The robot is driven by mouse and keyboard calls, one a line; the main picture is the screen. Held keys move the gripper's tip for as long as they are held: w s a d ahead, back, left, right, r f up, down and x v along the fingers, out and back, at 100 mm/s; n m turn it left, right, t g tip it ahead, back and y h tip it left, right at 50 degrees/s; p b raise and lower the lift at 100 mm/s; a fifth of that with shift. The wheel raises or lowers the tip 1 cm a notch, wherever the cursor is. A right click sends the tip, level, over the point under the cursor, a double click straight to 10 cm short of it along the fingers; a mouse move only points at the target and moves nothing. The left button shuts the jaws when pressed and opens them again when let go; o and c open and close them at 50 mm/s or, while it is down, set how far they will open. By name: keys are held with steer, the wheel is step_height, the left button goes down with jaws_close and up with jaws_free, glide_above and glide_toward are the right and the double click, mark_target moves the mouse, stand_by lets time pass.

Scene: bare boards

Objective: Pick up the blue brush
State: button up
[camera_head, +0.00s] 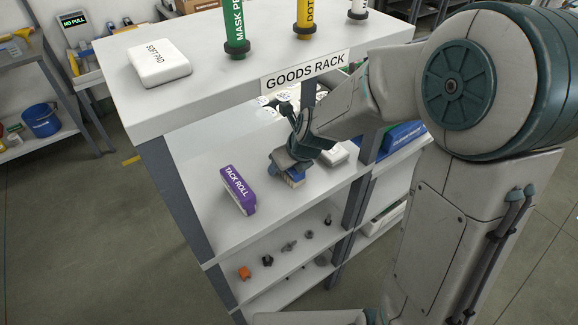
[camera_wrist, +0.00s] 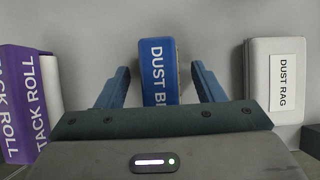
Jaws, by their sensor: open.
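The blue brush (camera_wrist: 158,62), labelled "DUST B..." with the rest hidden, lies on the rack's upper shelf. In the wrist view it sits between the two fingers of my gripper (camera_wrist: 158,88), with a gap on each side. The fingers are open and do not appear to touch it. The near end of the brush is hidden behind my gripper body.
A purple TACK ROLL box (camera_head: 238,190) lies left of the brush, and a white DUST RAG pack (camera_wrist: 277,82) lies to its right. The white rack top (camera_head: 215,75) with a SOFT PAD (camera_head: 158,63) is above. Small parts lie on the shelf below (camera_head: 290,246).

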steer(key=shift+f, duration=0.25)
stand_by(0.5)
steer(key=c, duration=1.1)
